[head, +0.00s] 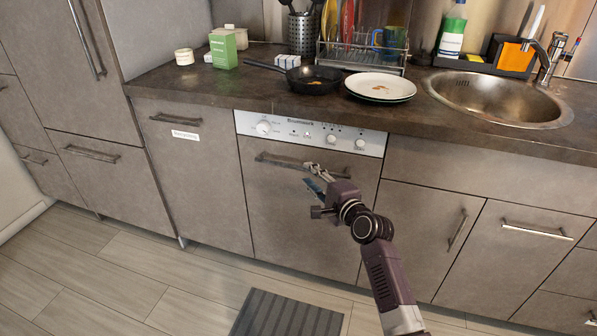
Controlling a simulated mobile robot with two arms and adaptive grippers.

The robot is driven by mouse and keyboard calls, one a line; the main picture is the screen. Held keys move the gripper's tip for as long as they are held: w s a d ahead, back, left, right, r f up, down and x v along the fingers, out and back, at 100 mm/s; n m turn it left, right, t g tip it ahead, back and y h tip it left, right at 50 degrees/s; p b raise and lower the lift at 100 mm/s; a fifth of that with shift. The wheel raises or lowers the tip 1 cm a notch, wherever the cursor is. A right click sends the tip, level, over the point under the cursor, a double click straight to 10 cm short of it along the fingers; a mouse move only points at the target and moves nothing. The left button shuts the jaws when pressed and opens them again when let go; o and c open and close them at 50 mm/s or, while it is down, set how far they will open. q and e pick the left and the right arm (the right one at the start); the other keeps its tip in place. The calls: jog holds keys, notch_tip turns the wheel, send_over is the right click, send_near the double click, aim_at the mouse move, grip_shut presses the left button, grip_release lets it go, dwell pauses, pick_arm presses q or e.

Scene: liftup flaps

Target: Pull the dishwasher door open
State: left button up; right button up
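The dishwasher door (290,225) is a grey-brown front panel that looks closed, under a white control strip (310,132) with knobs. Its dark bar handle (285,161) runs across the top of the door. My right gripper (310,175) is in front of the door, just below the right half of the handle, with its fingers pointing up and left toward the bar. Its fingers look spread apart, and I see nothing between them. I cannot tell whether a fingertip touches the handle. My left gripper is not in view.
The counter (250,95) above holds a frying pan (312,80), stacked plates (380,87), a dish rack (362,55) and a sink (498,98). Cabinets with bar handles flank the dishwasher. A striped mat (287,315) lies on the otherwise clear floor in front.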

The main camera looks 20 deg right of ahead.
aim_at(302, 168)
jog(key=b+x, duration=0.1)
jog(key=x, duration=0.3)
jog(key=shift+w, duration=0.15)
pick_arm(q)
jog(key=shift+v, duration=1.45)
pick_arm(e)
jog(key=shift+w+a+f, duration=0.15)
jog(key=shift+w+a, duration=0.05)
jog(key=shift+w, duration=0.4)
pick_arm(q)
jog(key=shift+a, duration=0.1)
pick_arm(e)
grip_shut()
